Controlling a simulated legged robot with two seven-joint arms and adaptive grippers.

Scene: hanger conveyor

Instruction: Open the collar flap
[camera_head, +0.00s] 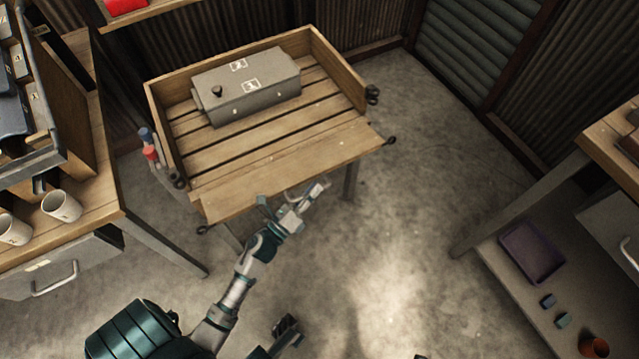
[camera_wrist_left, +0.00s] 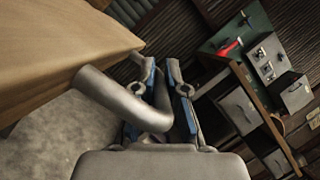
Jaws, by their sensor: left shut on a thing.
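The wooden collar (camera_head: 155,112) stands on a table with raised walls at the left, back and right. Its front flap (camera_head: 295,165) looks swung outward from the side walls; its exact tilt is hard to tell. My left gripper (camera_head: 310,196) is at the flap's front edge. In the left wrist view, its fingers (camera_wrist_left: 166,95) are shut on a grey curved handle (camera_wrist_left: 110,95), which runs to the wooden board (camera_wrist_left: 65,50). My right gripper (camera_head: 286,330) shows partly, low in the head view, away from the flap; its fingers are unclear.
A grey metal box (camera_head: 250,88) lies on the slats inside the collar. A bench with mugs (camera_head: 62,206) and a drawer stands at the left. A shelf (camera_head: 580,255) with small items stands at the right. The floor (camera_head: 400,240) between is clear.

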